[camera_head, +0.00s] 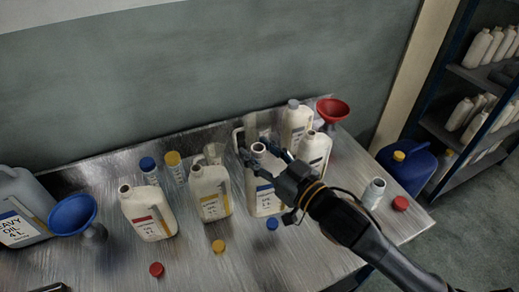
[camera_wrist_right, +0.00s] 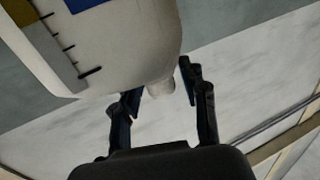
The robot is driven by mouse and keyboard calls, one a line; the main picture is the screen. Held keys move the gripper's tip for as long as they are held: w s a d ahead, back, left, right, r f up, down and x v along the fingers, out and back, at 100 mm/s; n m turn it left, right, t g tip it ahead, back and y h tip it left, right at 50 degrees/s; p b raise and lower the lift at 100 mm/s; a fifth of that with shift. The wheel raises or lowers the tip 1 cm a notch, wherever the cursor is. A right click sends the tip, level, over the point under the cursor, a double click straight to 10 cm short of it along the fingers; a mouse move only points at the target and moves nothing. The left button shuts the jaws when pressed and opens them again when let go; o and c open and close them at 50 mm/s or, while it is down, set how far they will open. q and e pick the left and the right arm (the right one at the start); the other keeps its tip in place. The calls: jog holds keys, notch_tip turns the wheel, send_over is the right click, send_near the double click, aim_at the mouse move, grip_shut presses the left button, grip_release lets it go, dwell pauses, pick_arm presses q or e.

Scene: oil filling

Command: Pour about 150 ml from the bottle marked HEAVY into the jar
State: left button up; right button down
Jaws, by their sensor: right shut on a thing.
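A white bottle with a blue label (camera_head: 265,197) stands among the bottles on the metal bench; its label text is too small to read. Its open mouth faces up. My right gripper (camera_head: 262,163) is shut on it near the top. In the right wrist view the bottle's pale body (camera_wrist_right: 125,45), with scale marks, fills the upper left, and the fingers (camera_wrist_right: 160,105) are beside its narrow end. A clear vessel with a handle (camera_head: 250,124), perhaps the jar, stands behind, partly hidden by the bottle and gripper. My left gripper is not in view.
White bottles with red (camera_head: 148,214) and yellow (camera_head: 211,193) labels stand left. A grey HEAVY OIL container (camera_head: 20,205) and blue funnel (camera_head: 72,214) are at far left. A red funnel (camera_head: 332,109) is at the back right. Loose caps lie in front. A small pale container (camera_head: 373,195) stands right.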

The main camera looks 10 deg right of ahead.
jog(key=shift+s+r, duration=0.3)
jog(key=shift+a, duration=0.1)
